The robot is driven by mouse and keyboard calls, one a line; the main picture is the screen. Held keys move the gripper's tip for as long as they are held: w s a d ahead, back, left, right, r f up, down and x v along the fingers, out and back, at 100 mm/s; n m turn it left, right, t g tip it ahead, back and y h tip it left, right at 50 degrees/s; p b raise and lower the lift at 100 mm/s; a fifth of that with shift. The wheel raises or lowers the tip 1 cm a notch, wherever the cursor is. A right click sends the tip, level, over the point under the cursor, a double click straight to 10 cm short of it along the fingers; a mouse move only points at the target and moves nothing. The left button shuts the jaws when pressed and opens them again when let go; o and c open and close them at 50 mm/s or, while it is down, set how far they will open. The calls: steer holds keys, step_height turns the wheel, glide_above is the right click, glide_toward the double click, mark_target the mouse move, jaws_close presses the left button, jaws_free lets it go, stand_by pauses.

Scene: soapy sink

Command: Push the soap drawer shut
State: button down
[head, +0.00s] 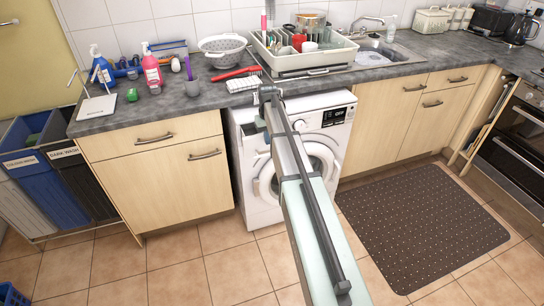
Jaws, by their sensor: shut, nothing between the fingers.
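The white washing machine (326,148) stands under the counter, with its round door and dark display facing the room. Its soap drawer (250,129) is at the upper left of the machine's front, partly hidden by my arm. How far the drawer stands out is hard to tell from this angle. My gripper (262,120) is in front of that upper left corner, just below the counter edge, seen mostly from behind. It is shut and holds nothing. Its fingertips are small and partly hidden, so contact with the drawer cannot be told.
Above is the grey worktop (165,108), with a colander (223,50), a red brush (236,74), a white ridged piece (243,84) and a dish rack (300,60). Wooden cupboards (160,180) flank the machine. A dark mat (425,225) lies on the open tiled floor at right.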

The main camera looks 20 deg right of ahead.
steer(key=shift+w, duration=4.3)
steer(key=shift+s, duration=1.1)
steer(key=shift+r, duration=0.15)
steer(key=shift+s+r, duration=0.35)
steer(key=shift+r, duration=0.95)
steer(key=shift+s+r, duration=0.3)
steer(key=shift+r, duration=0.95)
steer(key=shift+s+r, duration=0.35)
steer(key=shift+r, duration=0.95)
